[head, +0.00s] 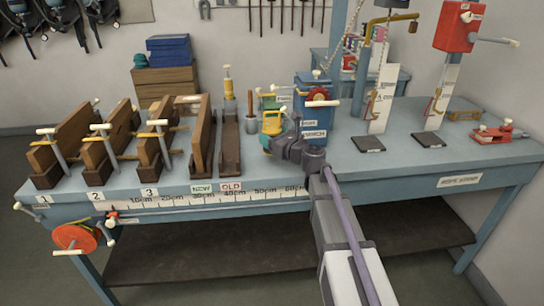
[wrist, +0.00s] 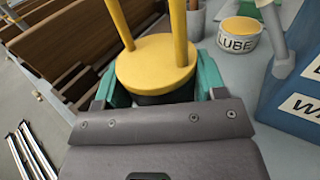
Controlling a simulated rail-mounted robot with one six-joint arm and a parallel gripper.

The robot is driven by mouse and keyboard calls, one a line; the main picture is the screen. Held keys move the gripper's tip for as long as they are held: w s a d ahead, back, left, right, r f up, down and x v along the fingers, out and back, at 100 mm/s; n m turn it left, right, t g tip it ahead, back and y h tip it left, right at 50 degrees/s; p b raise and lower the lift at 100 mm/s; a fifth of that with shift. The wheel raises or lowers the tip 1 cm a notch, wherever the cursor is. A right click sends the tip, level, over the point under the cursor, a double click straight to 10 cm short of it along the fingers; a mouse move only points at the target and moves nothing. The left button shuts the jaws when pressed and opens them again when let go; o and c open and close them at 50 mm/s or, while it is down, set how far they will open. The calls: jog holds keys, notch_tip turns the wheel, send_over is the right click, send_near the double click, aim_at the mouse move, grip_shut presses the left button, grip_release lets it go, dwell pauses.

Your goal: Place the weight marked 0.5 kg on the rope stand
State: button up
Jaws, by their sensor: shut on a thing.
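My gripper (head: 275,130), with green fingers, is shut on a yellow object (wrist: 156,62) above the bench, right of the wooden frames. In the wrist view this is a yellow disc with two yellow bars rising from it and a dark part below. No 0.5 kg mark can be read on it. It shows small and partly hidden in the head view (head: 271,121). To the right, two white upright boards (head: 381,99) and (head: 444,90) stand on dark bases, with hooks and clips hanging by them. I cannot tell which is the rope stand.
A blue box with a red wheel (head: 317,94) stands close behind and right of my gripper. A tin marked LUBE (wrist: 238,35) is near it. Wooden frames (head: 160,145) fill the left bench. A red clamp (head: 500,133) is far right. The front right bench top is clear.

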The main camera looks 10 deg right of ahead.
notch_tip(320, 180, down, 4)
jog(key=b, duration=0.4)
jog(key=shift+a+r+p, duration=0.1)
jog(key=shift+r+p, duration=0.2)
jog(key=shift+r, duration=0.05)
jog(key=shift+f, duration=0.25)
jog(key=o, duration=1.2)
jog(key=shift+o, duration=0.2)
jog(key=shift+r, duration=0.1)
jog(key=shift+r, duration=0.25)
jog(key=v, duration=1.2)
jog(key=shift+f, duration=0.15)
